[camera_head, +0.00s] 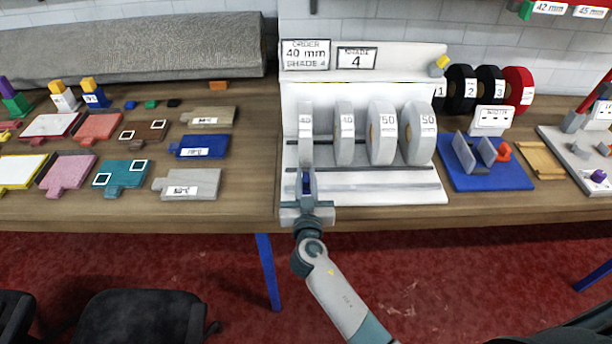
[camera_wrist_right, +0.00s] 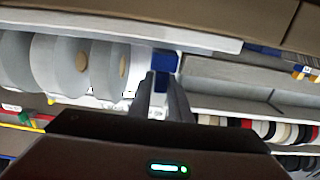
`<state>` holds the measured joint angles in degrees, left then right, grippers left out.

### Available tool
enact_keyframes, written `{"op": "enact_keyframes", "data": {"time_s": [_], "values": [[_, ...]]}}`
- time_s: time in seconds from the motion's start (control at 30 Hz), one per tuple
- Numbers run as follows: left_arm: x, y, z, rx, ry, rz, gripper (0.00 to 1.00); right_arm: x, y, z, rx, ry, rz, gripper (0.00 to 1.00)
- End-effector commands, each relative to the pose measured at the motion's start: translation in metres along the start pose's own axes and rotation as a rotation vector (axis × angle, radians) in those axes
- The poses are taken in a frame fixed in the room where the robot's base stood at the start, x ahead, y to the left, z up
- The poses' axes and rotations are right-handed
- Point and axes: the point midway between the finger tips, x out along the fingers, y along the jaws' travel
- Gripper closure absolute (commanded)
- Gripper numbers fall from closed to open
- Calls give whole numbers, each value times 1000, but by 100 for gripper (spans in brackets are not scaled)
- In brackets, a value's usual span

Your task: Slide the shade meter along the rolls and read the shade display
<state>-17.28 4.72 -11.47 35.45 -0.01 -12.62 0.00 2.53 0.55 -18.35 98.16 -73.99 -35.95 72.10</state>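The shade meter (camera_head: 306,183) is a small blue block at the front rail of the white stand, before the leftmost roll. My right gripper (camera_head: 306,192) reaches it from the front, its fingers closed about it; it shows as a blue block (camera_wrist_right: 165,62) at the fingertips in the right wrist view. Several grey rolls stand in a row: two labelled 40 (camera_head: 305,135) (camera_head: 344,135) and two labelled 50 (camera_head: 382,133) (camera_head: 418,133). An order card (camera_head: 305,54) reads 40 mm, shade 4; a card (camera_head: 356,58) reads shade 4. I see no readable meter display. My left gripper is out of view.
The white stand's front ledge (camera_head: 400,193) is clear to the right of my gripper. A blue fixture (camera_head: 487,177) stands right of the stand, with black and red rolls (camera_head: 518,90) behind. Coloured sample pieces (camera_head: 190,184) lie left. A grey rolled rug (camera_head: 130,50) lies behind.

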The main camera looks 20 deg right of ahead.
Motion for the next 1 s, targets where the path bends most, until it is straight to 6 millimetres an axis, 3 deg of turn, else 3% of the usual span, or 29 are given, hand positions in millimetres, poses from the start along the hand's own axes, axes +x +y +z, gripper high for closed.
{"op": "enact_keyframes", "data": {"time_s": [0.07, 0.33, 0.73, 0.83, 1.0], "values": [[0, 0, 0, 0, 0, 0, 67, 0, 0, 0, 0, 0, 0, 100], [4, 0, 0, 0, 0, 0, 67, 0, 7, 2, 0, -1, 0, 100], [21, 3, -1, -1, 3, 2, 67, 0, 96, 2, -1, 0, 2, 100], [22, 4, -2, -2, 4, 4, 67, 0, 108, 0, -1, 0, 2, 100], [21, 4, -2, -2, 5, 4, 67, 0, 111, 0, 1, 0, -1, 100]]}}
